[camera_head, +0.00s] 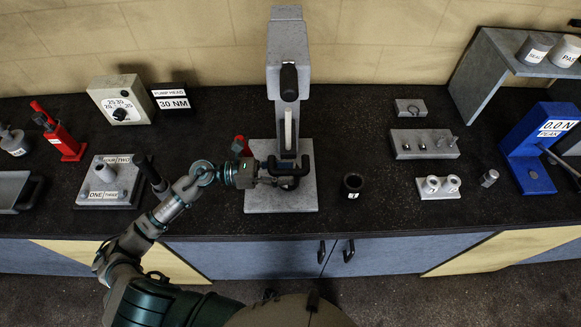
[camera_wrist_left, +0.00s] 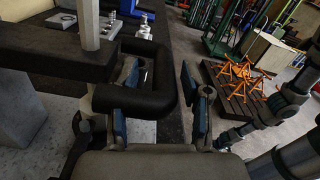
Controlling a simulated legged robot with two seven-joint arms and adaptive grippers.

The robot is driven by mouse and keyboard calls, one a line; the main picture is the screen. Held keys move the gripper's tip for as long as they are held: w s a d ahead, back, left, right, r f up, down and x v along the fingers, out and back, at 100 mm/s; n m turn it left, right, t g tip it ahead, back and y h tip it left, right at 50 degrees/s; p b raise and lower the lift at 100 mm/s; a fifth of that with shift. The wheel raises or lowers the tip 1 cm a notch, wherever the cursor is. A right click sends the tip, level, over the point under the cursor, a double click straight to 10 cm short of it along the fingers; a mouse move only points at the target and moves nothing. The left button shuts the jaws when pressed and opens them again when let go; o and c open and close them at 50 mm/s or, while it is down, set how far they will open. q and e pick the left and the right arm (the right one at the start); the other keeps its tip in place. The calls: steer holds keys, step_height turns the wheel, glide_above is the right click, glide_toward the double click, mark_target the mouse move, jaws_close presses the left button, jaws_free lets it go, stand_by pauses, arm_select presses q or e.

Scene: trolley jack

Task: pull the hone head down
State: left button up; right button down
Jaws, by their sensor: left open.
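The hone stand (camera_head: 288,45) is a grey column on a light grey base plate (camera_head: 282,200) at the middle of the bench. Its dark hone head (camera_head: 287,168) sits low on the column, below a pale vertical rod (camera_head: 288,130). A black loop handle (camera_head: 307,165) projects from the head; it also shows in the left wrist view (camera_wrist_left: 168,75). My left gripper (camera_head: 270,175) is at the handle. In the left wrist view its fingers (camera_wrist_left: 165,100) are apart, one inside the loop and one outside, with the handle's bar between them. My right gripper is not seen.
A black cup (camera_head: 352,186) stands just right of the base plate. Grey blocks with small parts (camera_head: 424,144) and a blue gauge (camera_head: 530,150) are farther right.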

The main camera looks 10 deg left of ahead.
arm_select(q)
steer(key=shift+w+d+r, duration=0.1)
steer(key=shift+d, duration=1.1)
steer(key=shift+w, duration=0.1)
steer(key=shift+c, duration=0.7)
steer(key=shift+a, duration=0.2)
jaws_close()
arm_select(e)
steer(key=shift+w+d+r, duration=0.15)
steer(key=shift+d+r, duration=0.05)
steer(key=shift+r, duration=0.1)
